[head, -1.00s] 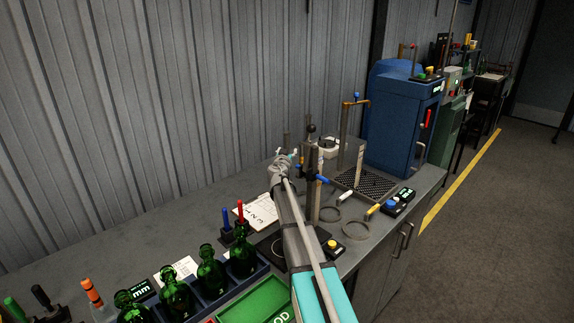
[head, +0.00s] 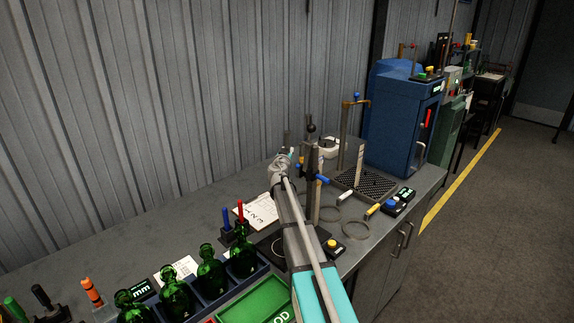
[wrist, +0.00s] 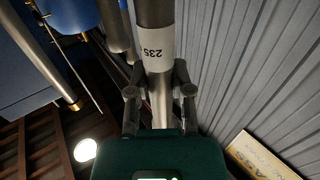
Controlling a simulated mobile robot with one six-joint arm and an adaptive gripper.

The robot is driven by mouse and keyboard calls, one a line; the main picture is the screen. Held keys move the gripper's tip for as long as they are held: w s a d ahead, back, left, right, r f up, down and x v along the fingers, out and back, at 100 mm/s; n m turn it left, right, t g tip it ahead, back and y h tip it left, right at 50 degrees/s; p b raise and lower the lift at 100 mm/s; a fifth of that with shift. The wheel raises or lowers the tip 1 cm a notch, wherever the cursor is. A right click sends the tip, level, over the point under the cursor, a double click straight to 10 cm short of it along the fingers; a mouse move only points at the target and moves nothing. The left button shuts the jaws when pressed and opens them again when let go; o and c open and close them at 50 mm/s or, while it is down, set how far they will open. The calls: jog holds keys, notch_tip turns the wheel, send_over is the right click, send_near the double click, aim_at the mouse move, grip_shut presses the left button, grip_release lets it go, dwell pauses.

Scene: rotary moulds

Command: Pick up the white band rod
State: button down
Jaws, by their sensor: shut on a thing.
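The white band rod shows in the wrist view as a grey metal cylinder with a white band (wrist: 154,50) printed 235. It runs from the top edge down between the two fingers of my gripper (wrist: 159,97). My gripper is shut on the rod just below the band. The rod's lower end is hidden behind the gripper body. In the head view my gripper (head: 281,164) is small and far off above the back of the bench, left of a dark upright stand (head: 312,175). The rod cannot be clearly made out there.
A second metal cylinder (wrist: 117,28) hangs close left of the rod in the wrist view. On the bench stand green bottles (head: 210,272) in a blue rack, a green tray (head: 258,303), a perforated plate (head: 375,184) and a blue machine (head: 392,115). A corrugated wall rises behind.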

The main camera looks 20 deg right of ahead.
aim_at(287, 143)
jog(key=shift+r, duration=0.15)
dwell(0.4)
notch_tip(287, 143, up, 4)
jog(key=p, duration=0.4)
jog(key=shift+f, duration=0.25)
jog(key=v, duration=1.8)
